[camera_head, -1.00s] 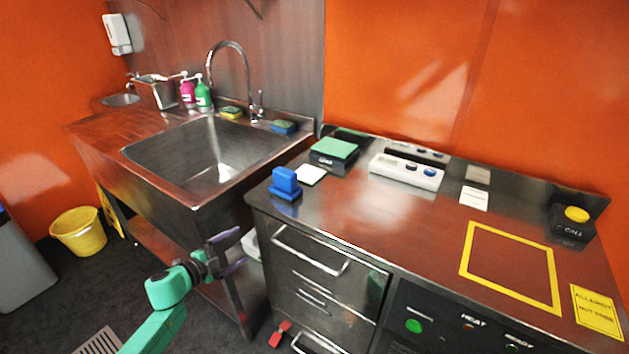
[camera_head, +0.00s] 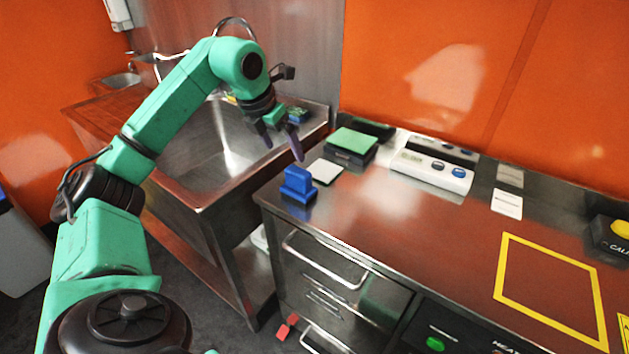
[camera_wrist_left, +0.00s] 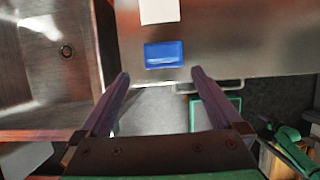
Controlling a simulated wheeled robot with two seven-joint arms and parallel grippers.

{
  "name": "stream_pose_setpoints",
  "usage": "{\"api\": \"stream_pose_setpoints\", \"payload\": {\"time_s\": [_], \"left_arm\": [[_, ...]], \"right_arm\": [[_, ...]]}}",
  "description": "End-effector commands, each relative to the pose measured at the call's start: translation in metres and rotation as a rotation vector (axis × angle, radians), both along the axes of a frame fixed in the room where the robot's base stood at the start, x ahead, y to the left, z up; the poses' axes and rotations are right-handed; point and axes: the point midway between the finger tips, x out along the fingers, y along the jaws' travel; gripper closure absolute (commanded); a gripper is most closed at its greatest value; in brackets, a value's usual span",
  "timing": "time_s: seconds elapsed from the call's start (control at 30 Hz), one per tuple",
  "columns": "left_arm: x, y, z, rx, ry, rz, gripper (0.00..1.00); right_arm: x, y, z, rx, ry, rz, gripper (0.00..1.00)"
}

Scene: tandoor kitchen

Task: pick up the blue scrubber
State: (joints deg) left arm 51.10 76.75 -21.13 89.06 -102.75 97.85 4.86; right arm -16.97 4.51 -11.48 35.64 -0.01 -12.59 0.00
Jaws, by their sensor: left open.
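The blue scrubber (camera_head: 298,187), a block with an upright grip, stands near the left front edge of the steel counter.
A white square (camera_head: 325,171) lies just behind the scrubber. A green-topped box (camera_head: 353,142) and a white button panel (camera_head: 433,170) stand farther right. A yellow outline marks bare counter.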

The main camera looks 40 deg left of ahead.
Motion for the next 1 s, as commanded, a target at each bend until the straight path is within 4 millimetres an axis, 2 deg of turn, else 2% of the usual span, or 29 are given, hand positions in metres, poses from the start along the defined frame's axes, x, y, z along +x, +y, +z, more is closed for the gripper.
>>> {"api": "stream_pose_setpoints", "payload": {"time_s": [0.03, 0.2, 0.37, 0.5, 0.6, 0.83, 0.87, 1.0], "left_arm": [[0.004, -0.001, -0.014, -0.003, 0.007, -0.001, 0.00], [0.021, -0.001, -0.052, -0.006, 0.005, -0.002, 0.00], [0.030, -0.001, -0.071, -0.006, 0.002, -0.002, 0.00], [0.039, -0.004, -0.094, -0.008, 0.006, -0.003, 0.00], [0.045, -0.004, -0.110, -0.009, 0.002, -0.003, 0.00], [0.047, -0.003, -0.116, -0.006, 0.000, -0.003, 0.00], [0.047, -0.003, -0.116, -0.006, 0.000, -0.003, 0.08], [0.047, -0.003, -0.116, -0.006, -0.001, -0.003, 0.61]], "right_arm": [[-0.001, 0.000, -0.001, 0.000, 0.001, 0.000, 1.00], [-0.005, -0.002, 0.003, -0.003, 0.008, 0.000, 1.00], [-0.005, -0.002, 0.007, -0.003, 0.008, 0.000, 1.00], [-0.005, -0.002, 0.019, -0.003, 0.008, 0.000, 1.00], [-0.005, -0.002, 0.021, -0.003, 0.008, 0.000, 1.00], [-0.004, -0.002, 0.020, -0.003, 0.008, 0.000, 1.00], [-0.004, -0.002, 0.020, -0.002, 0.007, 0.000, 1.00], [-0.004, -0.002, 0.020, -0.002, 0.007, 0.000, 1.00]]}}
